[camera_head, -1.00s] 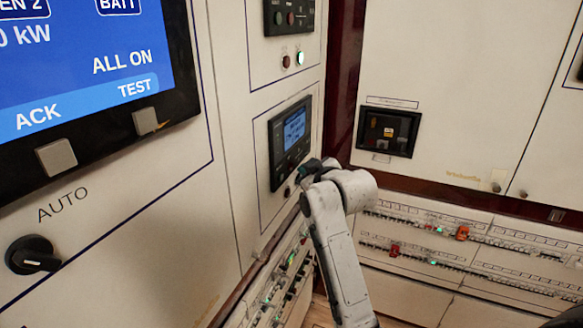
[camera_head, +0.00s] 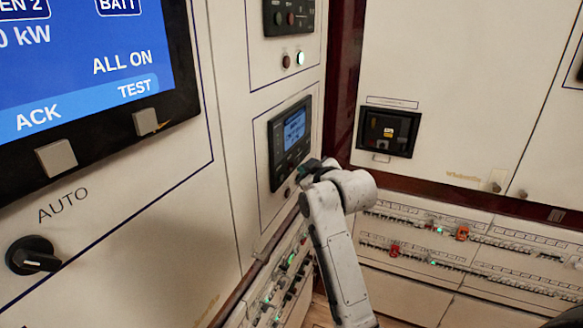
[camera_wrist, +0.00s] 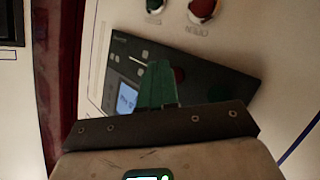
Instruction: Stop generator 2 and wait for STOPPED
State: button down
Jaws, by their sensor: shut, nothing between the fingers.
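A dark control panel (camera_head: 290,142) with a lit blue screen (camera_head: 295,128) is on the left-hand wall near the corner. I cannot read which generator it belongs to. My gripper (camera_head: 299,178) is at the panel's lower edge, mostly hidden by my wrist. The wrist view shows the same panel (camera_wrist: 225,88) turned over, with its screen (camera_wrist: 128,99) left of my shut gripper (camera_wrist: 155,66). The green fingers are together and empty, in front of the panel's face. A dark red round button (camera_wrist: 179,76) shows beside the fingertips. Whether they touch the panel is unclear.
A large display (camera_head: 85,65) and an AUTO knob (camera_head: 33,256) are at left. Breaker rows (camera_head: 470,240) run low on the right wall.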

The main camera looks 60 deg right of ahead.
jog(key=shift+w, duration=0.4)
jog(key=shift+w, duration=0.4)
dwell(0.6)
jog(key=shift+s+p, duration=0.15)
jog(key=shift+p, duration=0.15)
jog(key=shift+s, duration=0.7)
jog(key=s+p, duration=0.2)
jog(key=s, duration=0.3)
jog(key=shift+d, duration=0.15)
dwell(1.0)
